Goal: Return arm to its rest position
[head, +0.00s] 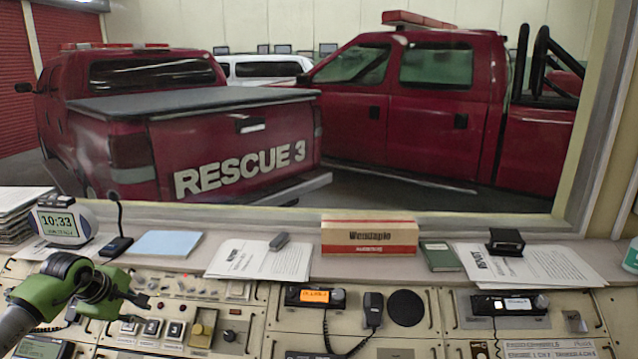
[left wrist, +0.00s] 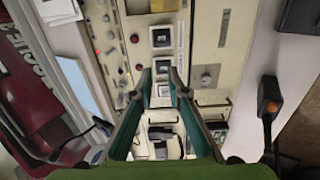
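My left arm (head: 48,292), green with dark joints, comes in from the left edge in the head view and hangs over the left part of the console. Its gripper (head: 138,297) is above the console panel, near a row of square push buttons (head: 152,327). In the left wrist view the two long fingers of the left gripper (left wrist: 160,78) stand apart with nothing held between them. The console's pale panel and square buttons (left wrist: 161,38) show beyond the fingertips. My right gripper is in neither view.
A desk clock (head: 62,222), a gooseneck microphone (head: 117,243) and a blue folder (head: 166,244) stand close behind the left arm. A handset (head: 373,308) and radio (head: 315,297) are mid-console. A red-and-cream box (head: 369,238) sits on the ledge below the window.

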